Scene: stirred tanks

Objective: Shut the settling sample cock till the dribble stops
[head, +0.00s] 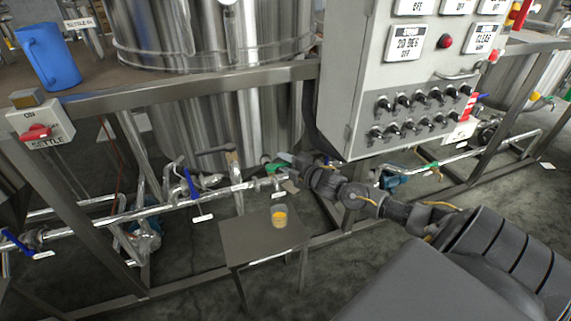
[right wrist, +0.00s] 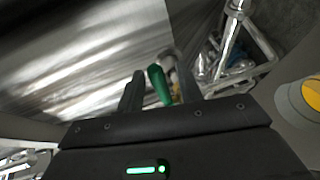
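The sample cock with a green handle (head: 277,168) sits on the pipe in front of the steel tank. My right gripper (head: 290,164) is at this handle, coming from the right. In the right wrist view the green handle (right wrist: 159,86) stands between the two fingers of the right gripper (right wrist: 160,78), with a gap visible beside it, so the gripper looks open around it. A clear cup with amber liquid (head: 279,217) stands on a small metal stand (head: 245,241) below the cock. I cannot make out a dribble. My left gripper is not in view.
The grey control panel (head: 345,85) hangs just above my right arm. Blue-handled valves (head: 190,183) lie left along the pipe. A blue jug (head: 48,57) and a box with a red switch (head: 38,132) are at left.

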